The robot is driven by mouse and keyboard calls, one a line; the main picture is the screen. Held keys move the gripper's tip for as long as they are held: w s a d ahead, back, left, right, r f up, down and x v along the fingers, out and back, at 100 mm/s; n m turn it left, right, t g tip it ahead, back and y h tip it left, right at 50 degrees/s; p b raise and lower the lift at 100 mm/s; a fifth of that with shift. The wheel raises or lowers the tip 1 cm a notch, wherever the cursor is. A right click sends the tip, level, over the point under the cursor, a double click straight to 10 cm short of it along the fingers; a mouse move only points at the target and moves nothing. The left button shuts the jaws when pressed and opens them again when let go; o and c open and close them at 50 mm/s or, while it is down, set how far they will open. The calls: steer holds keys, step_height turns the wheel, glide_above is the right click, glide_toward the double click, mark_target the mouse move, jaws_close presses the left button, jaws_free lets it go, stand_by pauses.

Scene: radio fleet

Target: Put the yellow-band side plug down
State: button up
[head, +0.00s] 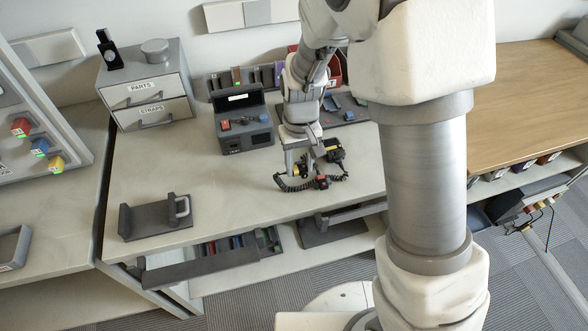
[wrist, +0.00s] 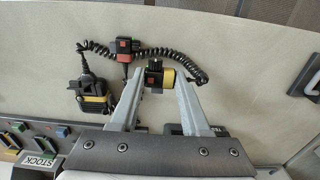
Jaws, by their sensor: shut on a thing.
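My gripper (wrist: 157,82) is shut on the yellow-band side plug (wrist: 155,72), a small dark plug with a yellow band and a red mark. The plug sits between the fingertips, over the pale bench top. In the head view my gripper (head: 303,166) is low over the bench, and the plug (head: 298,171) shows only in part. I cannot tell whether the plug touches the bench. A coiled black cord (wrist: 180,56) curves beside it. A red and black box (wrist: 123,48) lies on the cord, and a black and yellow block (wrist: 92,97) lies to the left.
A grey tester box (head: 241,121) stands behind and left of my gripper. A grey bracket stand (head: 154,219) is at the bench's left front. A drawer unit (head: 148,92) stands at the back left. An open drawer (head: 209,262) juts out below. Bench between stand and cord is clear.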

mark_target(294, 182)
steer(key=shift+w+a+f, duration=0.4)
steer(key=shift+a, duration=0.15)
steer(key=shift+f+b, duration=0.4)
steer(key=shift+f, duration=1.6)
steer(key=shift+f, duration=0.1)
steer(key=o, duration=1.2)
